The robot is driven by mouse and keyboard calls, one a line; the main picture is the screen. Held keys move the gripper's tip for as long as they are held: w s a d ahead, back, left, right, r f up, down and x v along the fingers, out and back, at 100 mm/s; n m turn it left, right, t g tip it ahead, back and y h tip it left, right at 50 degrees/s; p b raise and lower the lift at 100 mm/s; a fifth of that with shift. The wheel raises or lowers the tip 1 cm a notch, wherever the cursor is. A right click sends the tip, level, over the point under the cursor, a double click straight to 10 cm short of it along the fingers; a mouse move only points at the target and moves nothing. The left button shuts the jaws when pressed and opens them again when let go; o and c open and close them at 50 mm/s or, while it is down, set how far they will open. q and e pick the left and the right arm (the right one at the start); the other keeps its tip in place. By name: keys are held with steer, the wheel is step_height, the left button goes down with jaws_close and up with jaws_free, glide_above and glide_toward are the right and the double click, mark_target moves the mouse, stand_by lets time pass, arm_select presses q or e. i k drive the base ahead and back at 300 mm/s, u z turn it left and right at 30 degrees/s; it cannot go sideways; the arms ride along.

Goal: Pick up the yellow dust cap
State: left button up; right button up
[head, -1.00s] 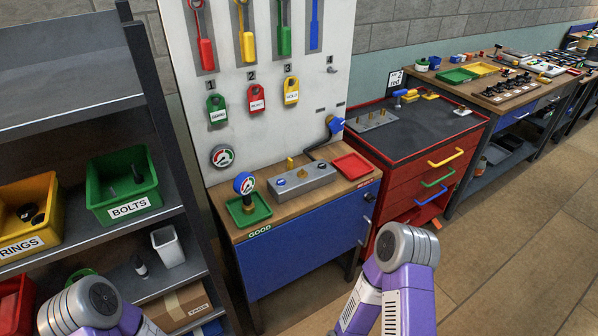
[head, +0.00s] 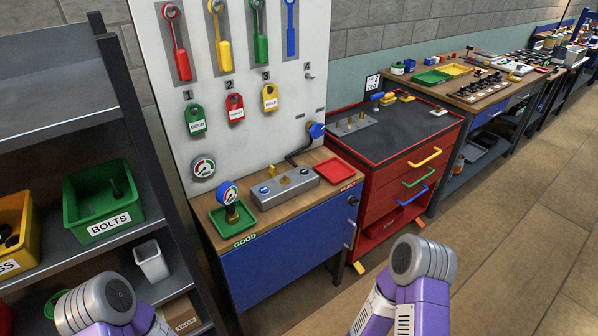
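I cannot tell for certain which thing is the yellow dust cap. Small yellow pieces (head: 285,181) show on the grey block (head: 262,198) on the blue cabinet's wooden top; they are too small to identify. Other yellow pieces (head: 405,96) lie at the back of the red tool cart's dark top. My left and right arms show only as purple links with grey rounded joints at the bottom of the head view. Both grippers are out of the picture.
The blue cabinet (head: 285,255) also holds a gauge (head: 228,193) over a green tray and a red tray (head: 335,170). The red tool cart (head: 385,190) stands to its right. A shelf with a green BOLTS bin (head: 100,205) stands left. The floor at right is clear.

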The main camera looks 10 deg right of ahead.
mark_target(272, 169)
steer(key=z, duration=1.5)
steer(key=i, duration=1.85)
steer(key=u, duration=3.15)
